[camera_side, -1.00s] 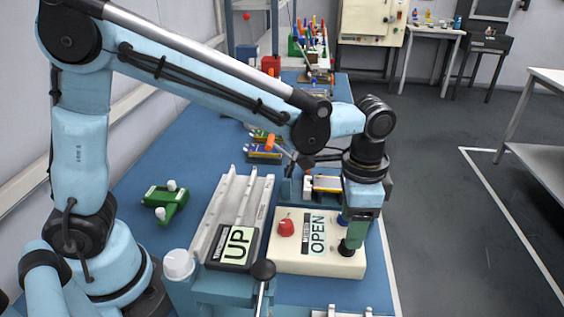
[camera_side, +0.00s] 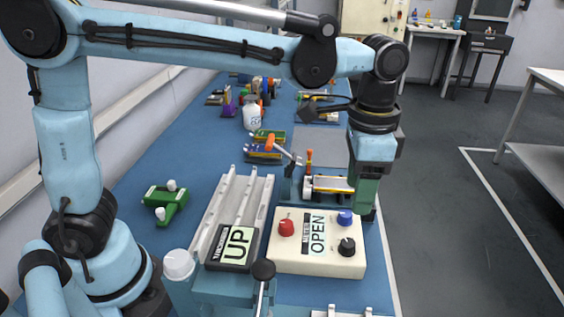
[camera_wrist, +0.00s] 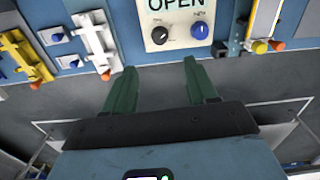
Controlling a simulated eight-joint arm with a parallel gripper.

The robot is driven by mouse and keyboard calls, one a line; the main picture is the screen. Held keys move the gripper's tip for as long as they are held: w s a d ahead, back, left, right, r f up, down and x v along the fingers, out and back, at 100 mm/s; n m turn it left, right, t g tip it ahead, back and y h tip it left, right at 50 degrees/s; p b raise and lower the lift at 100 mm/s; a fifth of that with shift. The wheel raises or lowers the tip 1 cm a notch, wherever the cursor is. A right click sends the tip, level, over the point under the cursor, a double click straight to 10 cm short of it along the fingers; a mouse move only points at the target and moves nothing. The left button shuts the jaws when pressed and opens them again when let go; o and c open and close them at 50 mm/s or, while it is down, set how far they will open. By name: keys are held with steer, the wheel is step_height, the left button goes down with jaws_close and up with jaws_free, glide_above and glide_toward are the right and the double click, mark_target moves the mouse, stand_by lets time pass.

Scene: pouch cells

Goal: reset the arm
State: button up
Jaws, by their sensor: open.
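The box carries a red knob (camera_side: 286,228), a blue knob (camera_side: 345,218), a black knob (camera_side: 347,246) and an "OPEN" sign (camera_side: 317,234). The wrist view also shows the black knob (camera_wrist: 160,35) and blue knob (camera_wrist: 200,30) beyond the fingertips.
A green device (camera_side: 166,202) lies on the blue table (camera_side: 130,230). A fixture with a yellow-edged part (camera_side: 330,184) stands behind the box. Grey floor (camera_side: 440,220) is open at right.

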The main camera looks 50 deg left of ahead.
steer(key=s+a+f+n+t, duration=0.1)
steer(key=s+a+n+t, duration=0.2)
steer(key=a, duration=0.5)
steer(key=s+a+f+n+t, duration=0.2)
steer(key=s+a+n+t, duration=0.2)
steer(key=a, duration=0.5)
steer(key=shift+s+a+f+n, duration=0.2)
steer(key=shift+n, duration=0.5)
